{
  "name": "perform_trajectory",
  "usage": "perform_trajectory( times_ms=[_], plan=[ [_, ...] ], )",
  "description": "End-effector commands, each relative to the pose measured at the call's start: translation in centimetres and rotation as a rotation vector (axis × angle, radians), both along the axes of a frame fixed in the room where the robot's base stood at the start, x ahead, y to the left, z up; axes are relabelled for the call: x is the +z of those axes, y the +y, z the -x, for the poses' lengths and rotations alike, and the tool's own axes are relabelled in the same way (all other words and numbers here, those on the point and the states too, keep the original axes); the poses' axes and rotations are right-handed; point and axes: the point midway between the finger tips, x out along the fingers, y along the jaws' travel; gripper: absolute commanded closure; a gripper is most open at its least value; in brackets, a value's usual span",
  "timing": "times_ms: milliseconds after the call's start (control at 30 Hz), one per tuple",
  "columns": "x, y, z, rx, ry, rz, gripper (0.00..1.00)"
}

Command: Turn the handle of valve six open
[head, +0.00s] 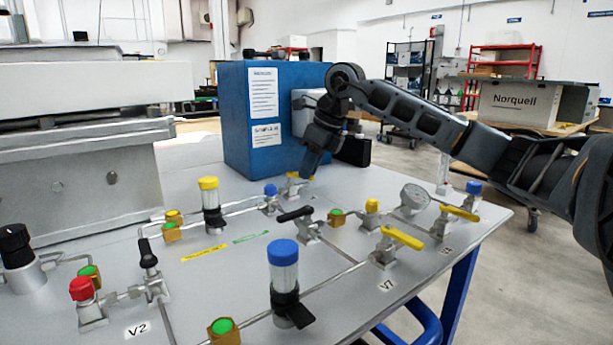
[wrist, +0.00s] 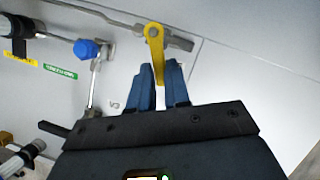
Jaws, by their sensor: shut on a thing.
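The valve with a yellow lever handle (head: 294,175) stands at the back of the panel, in front of the blue box. In the wrist view its yellow handle (wrist: 155,45) runs from its pivot down between my fingertips, crosswise to the grey pipe. A small label (wrist: 114,105) near it is too small to read surely. My gripper (head: 305,176) reaches down to this valve from the right. In the wrist view my gripper (wrist: 164,88) is shut on the free end of the handle, one blue finger on each side. The fingers partly hide the valve in the head view.
A blue-capped fitting (head: 270,196) stands just left of the valve. A black-handled valve (head: 299,218), a gauge (head: 414,197) and the yellow-handled V7 valve (head: 395,245) stand nearer. The blue box (head: 240,120) rises close behind my gripper.

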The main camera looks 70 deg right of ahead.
Motion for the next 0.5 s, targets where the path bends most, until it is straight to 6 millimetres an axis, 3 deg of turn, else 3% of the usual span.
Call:
perform_trajectory(
  times_ms=[500],
  plan=[
    [0.2,-2.6,-0.5,0.488,0.001,0.000,1.00]
  ],
)
